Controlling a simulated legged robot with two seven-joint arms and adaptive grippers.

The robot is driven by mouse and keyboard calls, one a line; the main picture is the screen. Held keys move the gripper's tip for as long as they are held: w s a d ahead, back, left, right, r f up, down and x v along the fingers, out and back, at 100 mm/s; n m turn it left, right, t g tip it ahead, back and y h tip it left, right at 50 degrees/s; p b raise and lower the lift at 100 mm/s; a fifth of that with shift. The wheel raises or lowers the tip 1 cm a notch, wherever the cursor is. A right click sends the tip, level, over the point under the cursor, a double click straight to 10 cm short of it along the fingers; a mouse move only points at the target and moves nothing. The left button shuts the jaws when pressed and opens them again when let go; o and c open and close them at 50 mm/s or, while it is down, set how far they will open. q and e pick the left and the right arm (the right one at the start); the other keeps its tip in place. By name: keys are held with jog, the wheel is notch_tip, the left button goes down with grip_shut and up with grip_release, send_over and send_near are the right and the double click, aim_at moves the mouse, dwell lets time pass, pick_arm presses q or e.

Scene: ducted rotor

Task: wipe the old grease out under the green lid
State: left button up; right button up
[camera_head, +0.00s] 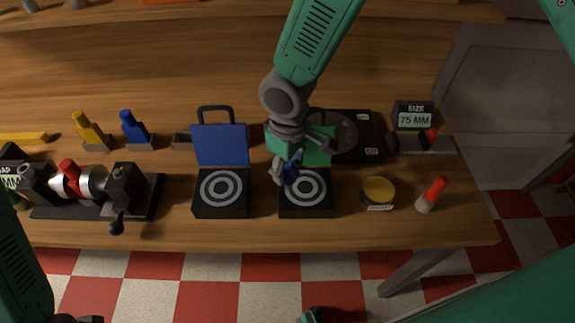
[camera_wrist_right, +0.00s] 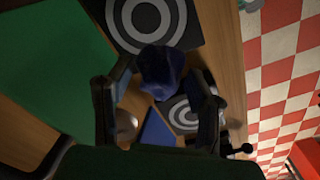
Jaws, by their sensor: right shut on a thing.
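The box with the green lid (camera_head: 318,152) stands open at the middle of the bench, its black tray with grey rings (camera_head: 318,210) in front. My right gripper (camera_head: 290,172) is over this tray, shut on a dark blue cloth-like wad. In the right wrist view the blue wad (camera_wrist_right: 160,70) sits between the fingers, in front of the ringed tray (camera_wrist_right: 190,40), with the green lid (camera_wrist_right: 50,60) at the left. Whether the wad touches the tray is unclear. No grease can be made out.
A box with an open blue lid (camera_head: 220,146) stands just left. A round yellow-topped tin (camera_head: 378,191) and a red-tipped cylinder (camera_head: 432,195) stand right. A display reading 75 MM (camera_head: 414,117) is behind them. A clamped fixture (camera_head: 92,187) occupies the left bench.

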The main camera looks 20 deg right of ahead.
notch_tip(320, 180, up, 3)
jog(key=shift+w+a+f+p, duration=0.1)
jog(key=shift+a+f+p, duration=0.05)
jog(key=shift+p, duration=0.85)
jog(key=shift+r, duration=0.3)
jog(key=shift+f, duration=0.1)
